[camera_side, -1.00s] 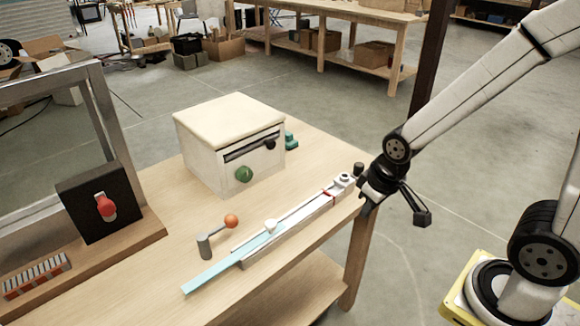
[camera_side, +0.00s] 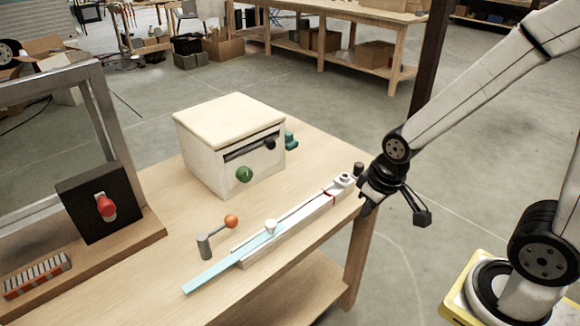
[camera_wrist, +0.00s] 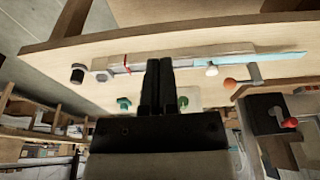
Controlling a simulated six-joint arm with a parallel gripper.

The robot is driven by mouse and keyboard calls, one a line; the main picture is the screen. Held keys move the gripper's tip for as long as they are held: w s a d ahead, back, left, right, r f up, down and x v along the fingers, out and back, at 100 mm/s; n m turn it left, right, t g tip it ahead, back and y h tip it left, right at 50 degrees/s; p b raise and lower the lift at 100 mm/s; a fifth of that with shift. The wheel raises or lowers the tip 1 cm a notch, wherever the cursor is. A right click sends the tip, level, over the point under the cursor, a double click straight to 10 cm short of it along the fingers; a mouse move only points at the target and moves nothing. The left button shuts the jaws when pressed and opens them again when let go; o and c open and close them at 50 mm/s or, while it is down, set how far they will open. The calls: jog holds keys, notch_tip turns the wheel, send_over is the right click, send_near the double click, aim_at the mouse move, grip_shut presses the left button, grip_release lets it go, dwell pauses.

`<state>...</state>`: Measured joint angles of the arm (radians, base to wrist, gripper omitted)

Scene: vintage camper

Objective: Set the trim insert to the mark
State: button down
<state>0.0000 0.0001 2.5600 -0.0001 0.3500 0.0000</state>
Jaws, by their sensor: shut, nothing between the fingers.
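The trim insert looks to be the light blue strip (camera_side: 212,275) with a white knob (camera_side: 271,226) on it. It lies partly in a pale rail (camera_side: 300,222) on the bench and sticks out at the rail's left end. A red mark (camera_side: 329,195) crosses the rail near its right end, well apart from the knob. My gripper (camera_side: 366,208) is at the bench's right edge, beyond the rail's right end. In the wrist view my gripper (camera_wrist: 159,62) is shut and empty, with the red mark (camera_wrist: 127,63) left of the fingers and the white knob (camera_wrist: 211,70) right.
An orange-tipped lever (camera_side: 231,221) stands close to the rail's left part. Behind the rail is a cream box (camera_side: 205,158) with a green knob (camera_side: 244,174). A black box with a red switch (camera_side: 106,207) stands at left. A dark knob (camera_side: 358,169) is near my gripper.

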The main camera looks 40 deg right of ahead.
jog(key=shift+c, duration=2.2)
grip_release()
jog(key=shift+w+a, duration=0.1)
jog(key=shift+w, duration=0.15)
jog(key=shift+o, duration=0.7)
jog(key=shift+w+a+r, duration=0.1)
jog(key=shift+w, duration=0.25)
jog(key=m+g, duration=0.2)
send_near(271, 223)
jog(key=shift+s+d+f, duration=0.1)
jog(key=shift+d+f, duration=0.25)
jog(key=shift+w+a+f+m+g, duration=0.1)
jog(key=shift+w+a+m+g, duration=0.2)
jog(key=shift+w+a, duration=0.15)
jog(key=shift+f, duration=0.1)
jog(key=shift+f, duration=3.8)
